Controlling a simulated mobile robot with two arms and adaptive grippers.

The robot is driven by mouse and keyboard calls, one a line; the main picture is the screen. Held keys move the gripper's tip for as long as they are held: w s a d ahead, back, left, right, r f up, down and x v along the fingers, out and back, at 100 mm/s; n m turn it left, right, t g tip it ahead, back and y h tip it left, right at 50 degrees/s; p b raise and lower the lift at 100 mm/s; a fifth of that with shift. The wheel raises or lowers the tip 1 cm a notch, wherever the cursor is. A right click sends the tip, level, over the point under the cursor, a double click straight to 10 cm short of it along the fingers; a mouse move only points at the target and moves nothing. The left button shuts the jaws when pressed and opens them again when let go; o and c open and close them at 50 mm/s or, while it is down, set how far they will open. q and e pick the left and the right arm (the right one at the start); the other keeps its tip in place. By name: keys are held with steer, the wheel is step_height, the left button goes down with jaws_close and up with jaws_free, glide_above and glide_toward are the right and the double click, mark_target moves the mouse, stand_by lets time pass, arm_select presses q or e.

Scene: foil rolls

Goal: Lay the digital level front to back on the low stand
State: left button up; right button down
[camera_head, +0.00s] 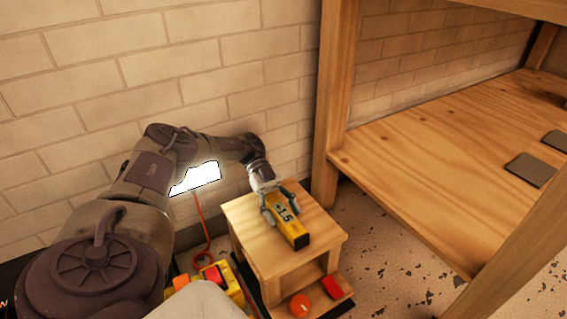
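The level's far end is hidden under the gripper. I cannot tell whether the level's underside touches the stand. My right gripper is not in view.
A red block (332,287) and an orange round piece (300,305) sit low at the stand's front. Yellow and red items (213,274) lie left of it. A wooden shelf unit (430,150) with dark plates stands right; a brick wall (270,60) is behind.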

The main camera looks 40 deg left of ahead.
arm_select(q)
step_height(320, 180, up, 10)
stand_by(0.7)
steer(key=shift+d+r, duration=0.1)
